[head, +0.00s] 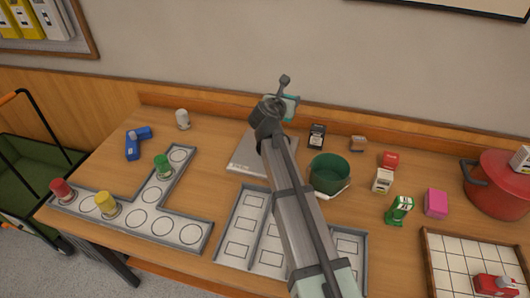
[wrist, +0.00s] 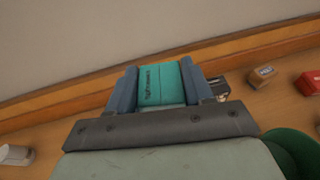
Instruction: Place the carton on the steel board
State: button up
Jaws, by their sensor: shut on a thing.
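The teal carton (wrist: 160,84) has dark lettering and sits between the two blue-grey fingers of my gripper (wrist: 168,78), which is shut on it. In the head view only a part of the teal carton (head: 291,101) shows past the end of my arm. The steel board (head: 254,153) is a flat grey plate on the table, with small lettering near its front left corner. My arm hides its right part. The carton appears over or just beyond the board's back edge; its height above the board is hard to tell.
A white-grey shaker (head: 182,119) and a blue object (head: 134,143) lie left. A compartment tray (head: 233,230) is in front. A wooden ledge (head: 210,112) runs behind.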

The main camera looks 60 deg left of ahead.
jog(key=s+a+n+g+y, duration=0.2)
jog(key=s, duration=0.6)
jog(key=shift+w+f, duration=0.15)
jog(key=shift+f, duration=3.45)
jog(key=shift+w+f, duration=0.1)
jog(key=shift+f, duration=3.5)
jog(key=shift+f, duration=0.1)
jog(key=o, duration=1.2)
jog(key=shift+s+d, duration=0.1)
jog(key=shift+d, duration=0.05)
jog(key=v, duration=1.1)
jog(key=shift+s+d+r, duration=0.15)
jog(key=shift+s+r, duration=0.05)
jog(key=shift+s, duration=0.15)
